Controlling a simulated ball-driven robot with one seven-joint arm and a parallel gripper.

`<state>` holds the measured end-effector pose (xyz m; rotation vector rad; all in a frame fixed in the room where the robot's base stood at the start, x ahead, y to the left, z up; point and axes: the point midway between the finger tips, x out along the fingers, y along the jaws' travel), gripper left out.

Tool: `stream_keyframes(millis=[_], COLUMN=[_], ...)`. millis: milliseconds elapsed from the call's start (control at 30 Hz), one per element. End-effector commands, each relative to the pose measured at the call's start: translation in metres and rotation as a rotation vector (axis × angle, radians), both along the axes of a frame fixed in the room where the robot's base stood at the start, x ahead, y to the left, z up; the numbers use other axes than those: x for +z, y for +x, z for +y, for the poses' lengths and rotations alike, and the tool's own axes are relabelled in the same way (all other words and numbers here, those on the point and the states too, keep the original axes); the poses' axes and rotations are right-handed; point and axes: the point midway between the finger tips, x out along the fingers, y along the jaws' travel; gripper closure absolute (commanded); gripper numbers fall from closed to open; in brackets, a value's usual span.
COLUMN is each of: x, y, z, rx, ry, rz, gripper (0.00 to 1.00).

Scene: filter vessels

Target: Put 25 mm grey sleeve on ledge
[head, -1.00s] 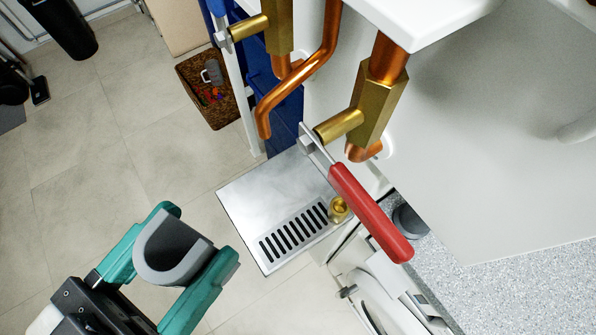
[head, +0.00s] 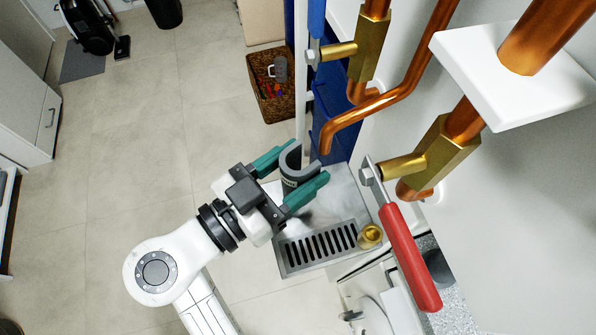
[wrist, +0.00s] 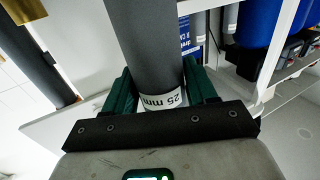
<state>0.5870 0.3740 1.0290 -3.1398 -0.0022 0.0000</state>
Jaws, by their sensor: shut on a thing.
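The grey sleeve (head: 290,182) is a split tube, open along one side. Its label reads "25 mm" in the wrist view (wrist: 148,50). My gripper (head: 303,166) is shut on it, with one green finger on each side. The metal ledge (head: 347,203) has a slotted grille at its front. In the head view the sleeve overlaps the ledge's back left corner. I cannot tell whether it touches the ledge; its lower end is hidden.
A brass fitting (head: 370,236) sits at the ledge's right end. A red-handled valve (head: 408,255) and copper pipes (head: 400,92) are close on the right. A wicker basket (head: 268,103) stands on the floor behind.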

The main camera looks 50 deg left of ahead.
Motion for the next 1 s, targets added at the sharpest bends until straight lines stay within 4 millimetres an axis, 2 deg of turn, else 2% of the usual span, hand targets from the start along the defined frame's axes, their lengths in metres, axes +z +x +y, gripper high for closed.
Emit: stream_keyframes(millis=[33,233,700,733,1000], x=[-0.006,-0.03,-0.039,-0.038,-0.037], y=[0.005,0.003,0.003,0.003,0.003], z=[0.001,0.001,0.001,0.001,0.001], rx=[-0.003,-0.001,-0.002,-0.002,-0.001], ry=[-0.005,-0.004,-0.001,-0.001,-0.001], rz=[0.002,0.001,0.001,0.001,0.001], gripper=[0.72,0.72,0.72,0.43,0.18])
